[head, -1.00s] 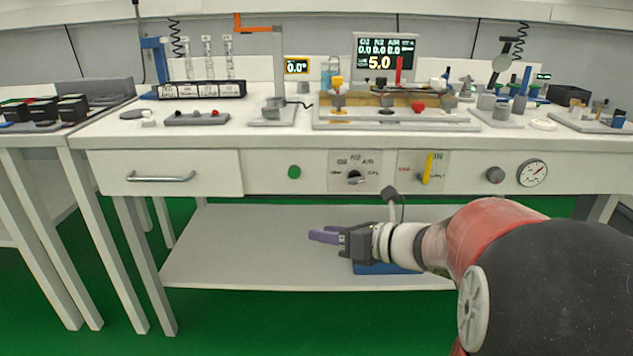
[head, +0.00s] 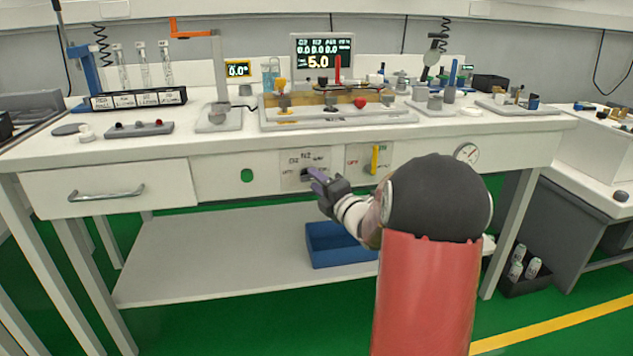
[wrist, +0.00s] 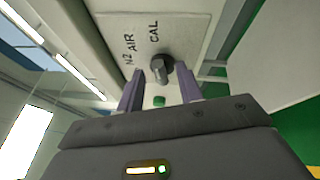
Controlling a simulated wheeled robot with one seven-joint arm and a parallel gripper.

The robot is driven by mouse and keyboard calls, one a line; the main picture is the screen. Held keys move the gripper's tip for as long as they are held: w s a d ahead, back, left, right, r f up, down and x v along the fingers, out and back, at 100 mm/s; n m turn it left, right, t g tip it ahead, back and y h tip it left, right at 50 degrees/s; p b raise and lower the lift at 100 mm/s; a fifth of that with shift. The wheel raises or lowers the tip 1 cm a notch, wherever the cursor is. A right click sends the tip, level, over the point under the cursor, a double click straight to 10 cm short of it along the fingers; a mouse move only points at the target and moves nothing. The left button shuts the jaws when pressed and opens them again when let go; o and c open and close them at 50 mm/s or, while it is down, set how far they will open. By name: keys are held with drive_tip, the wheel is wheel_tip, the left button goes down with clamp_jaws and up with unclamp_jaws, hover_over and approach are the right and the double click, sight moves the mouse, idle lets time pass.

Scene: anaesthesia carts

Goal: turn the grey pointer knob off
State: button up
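The grey pointer knob (wrist: 161,68) sits on a pale plate (wrist: 112,22) with N2, AIR and CAL printed around it. In the wrist view it lies between and just beyond the two purple fingertips of my gripper (wrist: 160,76). The fingers are apart, with gaps beside the knob, so they do not appear to grip it. In the head view my gripper (head: 314,180) is in front of the drawer-height panel, and its fingers cover most of the knob (head: 306,174). Which label the pointer faces is not clear.
A yellow lever (head: 375,159) on its own plate is close right of the gripper. A green button (head: 246,175) is to the left, a gauge (head: 467,152) to the right. A blue bin (head: 340,250) stands on the shelf below. The cluttered bench top is above.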

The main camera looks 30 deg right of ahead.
drive_tip(key=shift+w, duration=0.3)
clamp_jaws()
